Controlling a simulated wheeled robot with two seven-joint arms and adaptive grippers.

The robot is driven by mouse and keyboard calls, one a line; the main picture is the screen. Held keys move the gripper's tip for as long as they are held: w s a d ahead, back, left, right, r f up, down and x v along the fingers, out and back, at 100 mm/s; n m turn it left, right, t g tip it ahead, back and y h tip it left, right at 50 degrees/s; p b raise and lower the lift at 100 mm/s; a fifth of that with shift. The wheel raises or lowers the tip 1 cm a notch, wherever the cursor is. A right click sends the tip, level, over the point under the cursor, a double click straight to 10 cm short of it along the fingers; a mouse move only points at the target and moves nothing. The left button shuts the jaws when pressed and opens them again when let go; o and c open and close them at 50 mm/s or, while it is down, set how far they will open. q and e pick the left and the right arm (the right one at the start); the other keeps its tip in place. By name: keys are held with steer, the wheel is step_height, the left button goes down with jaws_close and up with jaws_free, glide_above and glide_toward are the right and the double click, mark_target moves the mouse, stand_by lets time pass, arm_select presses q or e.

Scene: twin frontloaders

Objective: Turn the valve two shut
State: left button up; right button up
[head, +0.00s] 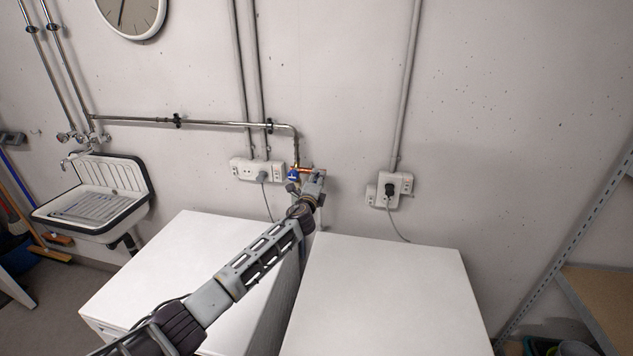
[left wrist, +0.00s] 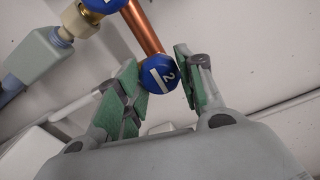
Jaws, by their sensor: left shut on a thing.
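Valve two is a round blue knob (left wrist: 160,74) marked with a white 2 and a white bar, at the end of a copper pipe (left wrist: 146,28) in the left wrist view. My left gripper (left wrist: 157,82) has its green-padded fingers on either side of this knob and is shut on it. In the head view my left gripper (head: 312,186) reaches the wall fittings and hides part of them. A blue knob (head: 293,175) shows just left of it; I cannot tell which valve that is. Another blue knob (left wrist: 103,4) is cut off at the top of the left wrist view.
Two white front-loader tops, left (head: 185,255) and right (head: 385,295), stand below the valves with a narrow gap between. Wall sockets (head: 257,170) and (head: 390,189) flank the fittings. A sink (head: 95,195) hangs at left; shelving (head: 590,290) stands at right.

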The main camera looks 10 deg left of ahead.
arm_select(q)
steer(key=shift+f, duration=0.1)
steer(key=o, duration=1)
steer(key=shift+s, duration=0.15)
steer(key=s, duration=1.1)
steer(key=shift+s, duration=0.35)
